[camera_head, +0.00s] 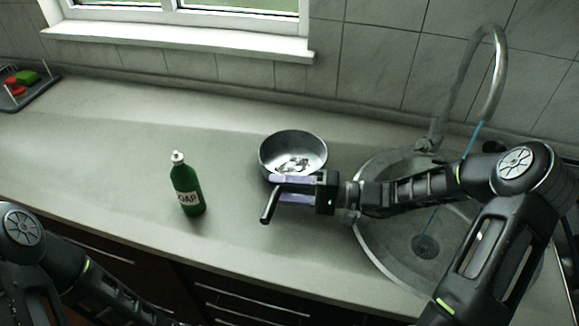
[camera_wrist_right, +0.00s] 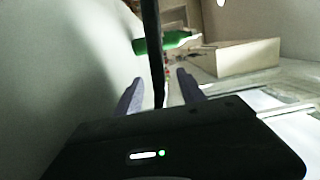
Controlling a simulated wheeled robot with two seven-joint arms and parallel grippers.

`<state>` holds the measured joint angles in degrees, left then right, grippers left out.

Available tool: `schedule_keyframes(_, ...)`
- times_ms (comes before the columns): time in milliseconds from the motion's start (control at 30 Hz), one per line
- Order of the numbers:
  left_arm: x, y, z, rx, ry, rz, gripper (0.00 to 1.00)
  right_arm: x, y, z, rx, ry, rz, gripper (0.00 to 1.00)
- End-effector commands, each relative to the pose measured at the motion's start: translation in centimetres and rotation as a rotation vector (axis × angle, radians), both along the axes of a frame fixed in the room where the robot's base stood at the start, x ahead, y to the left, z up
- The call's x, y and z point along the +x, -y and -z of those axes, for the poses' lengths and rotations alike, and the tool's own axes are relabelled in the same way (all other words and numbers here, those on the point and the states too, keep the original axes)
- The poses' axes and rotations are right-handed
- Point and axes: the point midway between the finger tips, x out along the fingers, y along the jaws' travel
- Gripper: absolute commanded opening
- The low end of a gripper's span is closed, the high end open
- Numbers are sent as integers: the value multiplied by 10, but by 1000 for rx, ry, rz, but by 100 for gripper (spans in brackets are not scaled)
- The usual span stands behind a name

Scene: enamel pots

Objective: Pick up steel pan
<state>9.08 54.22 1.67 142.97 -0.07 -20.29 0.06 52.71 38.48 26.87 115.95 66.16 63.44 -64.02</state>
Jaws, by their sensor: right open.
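The steel pan (camera_head: 300,146), round with a dark outside and a bright inside, stands on the counter left of the sink. Its dark handle (camera_head: 269,209) points toward the front edge. My right gripper (camera_head: 275,188) reaches in from the right at the pan's near side, its fingers open around the handle. In the right wrist view the dark handle (camera_wrist_right: 152,45) runs between the two fingers of the right gripper (camera_wrist_right: 160,88), with gaps on both sides. Part of the pan's near wall is hidden behind the gripper. My left arm shows at the lower left; its gripper is out of frame.
A green soap bottle (camera_head: 186,187) stands left of the pan; it also shows in the right wrist view (camera_wrist_right: 165,42). A round sink (camera_head: 372,228) with a tall faucet (camera_head: 497,75) is on the right. A rack with sponges (camera_head: 22,80) sits far left. The counter between is clear.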

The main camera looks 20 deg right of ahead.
Motion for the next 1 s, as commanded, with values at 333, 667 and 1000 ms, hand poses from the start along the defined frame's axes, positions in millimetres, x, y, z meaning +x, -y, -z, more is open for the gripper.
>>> schedule_keyframes(333,0,0,-2,0,-1,0,36,4,-8,1,-1,0,1,47)
schedule_keyframes(667,0,0,-2,0,-1,0,36,4,-8,1,-2,-1,1,47)
schedule_keyframes(1000,0,0,-2,0,-1,0,36,3,-8,1,-2,-1,1,21)
